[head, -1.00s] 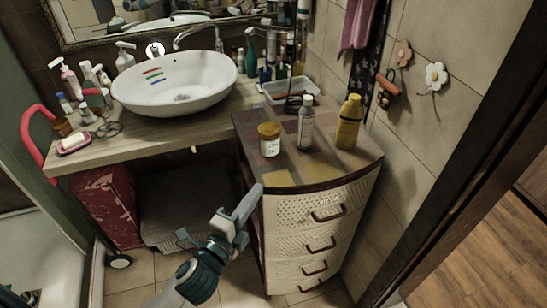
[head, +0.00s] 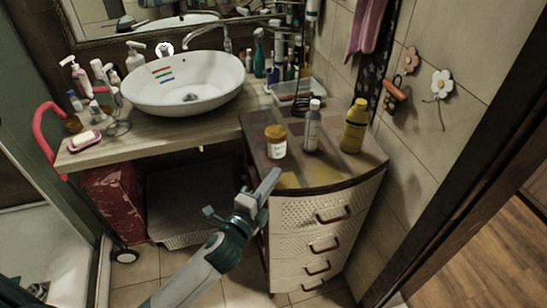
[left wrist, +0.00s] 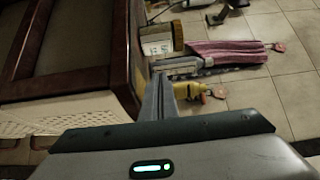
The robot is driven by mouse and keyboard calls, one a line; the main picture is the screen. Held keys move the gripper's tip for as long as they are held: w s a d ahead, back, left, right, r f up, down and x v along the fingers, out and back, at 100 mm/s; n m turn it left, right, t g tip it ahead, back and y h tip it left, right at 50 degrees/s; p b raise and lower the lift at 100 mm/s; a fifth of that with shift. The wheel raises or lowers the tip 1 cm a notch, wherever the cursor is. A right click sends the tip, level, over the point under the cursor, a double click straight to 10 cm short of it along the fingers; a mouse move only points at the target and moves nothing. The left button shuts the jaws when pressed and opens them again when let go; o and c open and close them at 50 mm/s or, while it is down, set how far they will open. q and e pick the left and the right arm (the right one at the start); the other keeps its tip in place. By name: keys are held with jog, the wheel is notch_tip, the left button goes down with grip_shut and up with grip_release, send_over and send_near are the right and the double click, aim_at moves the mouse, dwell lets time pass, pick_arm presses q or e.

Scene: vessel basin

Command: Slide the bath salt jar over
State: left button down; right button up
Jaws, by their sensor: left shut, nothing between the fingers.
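The bath salt jar (head: 276,142) is a small jar with a yellow-tan lid and a white label. It stands upright on the drawer cabinet top (head: 300,176), left of the bottles. In the left wrist view the jar (left wrist: 157,40) shows sideways beyond the fingers. My left gripper (head: 272,182) is shut and empty at the cabinet's front left edge. It is just in front of the jar, with a small gap between them. The fingers also show in the left wrist view (left wrist: 160,95). My right gripper is not in view.
A grey bottle (head: 312,127) and a yellow bottle (head: 354,127) stand right of the jar. A clear tray (head: 291,90) is behind them. The sink basin (head: 186,84) is on the wooden counter (head: 160,132) to the left. The cabinet top's front right is clear.

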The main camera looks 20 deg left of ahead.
aim_at(261, 139)
pick_arm(q)
jog(key=w, duration=0.2)
jog(key=w+p, duration=0.1)
jog(key=shift+w+d+r, duration=0.15)
jog(key=shift+d, duration=0.15)
jog(key=shift+w+a+p, duration=0.4)
jog(key=shift+w+a, duration=0.35)
jog(key=shift+w, duration=0.2)
jog(key=shift+w+a, duration=0.4)
jog(key=shift+w, duration=0.05)
jog(key=shift+w+f, duration=0.1)
jog(key=shift+f, duration=0.1)
jog(key=w+a, duration=0.2)
jog(key=w, duration=0.1)
jog(key=w+a+b, duration=0.1)
jog(key=w+a, duration=0.2)
jog(key=w, duration=0.1)
jog(key=w+a, duration=0.3)
jog(key=w, duration=0.1)
jog(key=shift+w, duration=0.25)
jog(key=shift+s+d, duration=0.1)
jog(key=shift+s, duration=0.05)
